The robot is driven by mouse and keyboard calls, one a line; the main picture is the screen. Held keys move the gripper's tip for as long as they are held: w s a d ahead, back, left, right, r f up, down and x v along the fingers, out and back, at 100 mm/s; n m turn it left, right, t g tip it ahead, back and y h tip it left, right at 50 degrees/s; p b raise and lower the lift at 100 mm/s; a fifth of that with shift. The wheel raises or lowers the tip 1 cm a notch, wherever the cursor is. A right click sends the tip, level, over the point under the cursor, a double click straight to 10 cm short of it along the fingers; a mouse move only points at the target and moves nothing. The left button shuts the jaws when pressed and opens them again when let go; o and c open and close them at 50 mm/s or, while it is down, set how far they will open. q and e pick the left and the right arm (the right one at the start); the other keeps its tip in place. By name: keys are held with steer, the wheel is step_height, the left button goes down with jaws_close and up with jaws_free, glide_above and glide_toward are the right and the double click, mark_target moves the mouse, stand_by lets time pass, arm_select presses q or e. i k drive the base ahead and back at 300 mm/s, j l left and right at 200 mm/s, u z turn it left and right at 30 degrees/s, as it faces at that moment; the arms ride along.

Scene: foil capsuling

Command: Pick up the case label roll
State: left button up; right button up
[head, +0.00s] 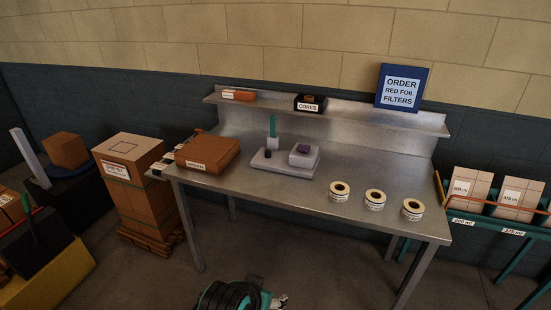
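Three cream label rolls with dark cores lie flat in a row on the right half of the steel table (258,205): a left roll (339,193), a middle roll (375,201) and a right roll (412,210). Each has a small printed tag on its front, too small to read, so I cannot tell which is the case label roll. The rolls stand apart from each other with bare steel between them.
A grey device (285,167) stands mid-table, with a brown box (208,151) to its left. The back shelf holds a CORES box (310,103) and a blue order sign (402,87). A carton stack (135,185) stands left; a teal rack (490,212) stands right. The table front is clear.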

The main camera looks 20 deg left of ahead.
mark_target(339, 192)
steer(key=i+j+z, duration=0.25)
steer(key=i+j, duration=0.4)
steer(key=i, duration=0.25)
steer(key=i+j+z, duration=0.3)
steer(key=i+j, duration=0.5)
